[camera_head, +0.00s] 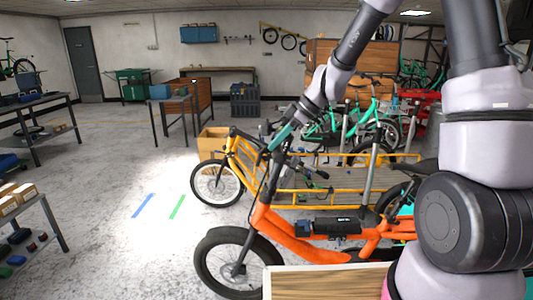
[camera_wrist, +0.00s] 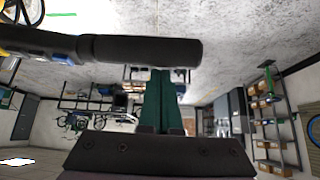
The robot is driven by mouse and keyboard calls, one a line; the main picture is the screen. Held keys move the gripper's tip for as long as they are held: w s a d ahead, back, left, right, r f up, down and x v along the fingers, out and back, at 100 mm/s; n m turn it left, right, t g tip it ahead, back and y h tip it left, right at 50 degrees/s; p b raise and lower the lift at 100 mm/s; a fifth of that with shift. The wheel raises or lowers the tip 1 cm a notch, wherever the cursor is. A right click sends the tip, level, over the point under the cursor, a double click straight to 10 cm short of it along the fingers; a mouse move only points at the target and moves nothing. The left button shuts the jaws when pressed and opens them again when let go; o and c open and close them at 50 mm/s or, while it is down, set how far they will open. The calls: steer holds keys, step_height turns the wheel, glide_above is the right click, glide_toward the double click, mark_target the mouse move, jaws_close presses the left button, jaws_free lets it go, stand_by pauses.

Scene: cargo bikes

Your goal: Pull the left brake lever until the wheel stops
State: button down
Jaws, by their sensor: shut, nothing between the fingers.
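An orange cargo bike (camera_head: 290,237) stands in front of me. Its front wheel (camera_head: 207,262) is at the lower left of it; a still frame does not show whether it turns. My gripper (camera_head: 274,146) has green fingers, shut and empty, pointing down and left at the bike's handlebar area. In the wrist view the shut fingers (camera_wrist: 160,74) end close to a black handlebar grip (camera_wrist: 145,51) that crosses the upper left. I cannot tell whether they touch it. A small blue part (camera_wrist: 62,46) sits on the bar. I cannot make out the brake lever clearly.
A yellow cargo bike (camera_head: 241,155) stands just behind, and green bikes (camera_head: 378,127) further back. A wooden board (camera_head: 325,283) is at the front below my arm. A shelf with boxes (camera_head: 35,208) is at the left. The floor (camera_head: 115,190) between is clear.

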mark_target(259, 159)
steer(key=shift+x, duration=2.2)
steer(key=shift+a, duration=0.1)
steer(key=shift+a+f, duration=0.25)
steer(key=shift+a, duration=0.3)
steer(key=shift+a+f, duration=0.25)
steer(key=shift+a, duration=0.25)
steer(key=shift+s, duration=0.1)
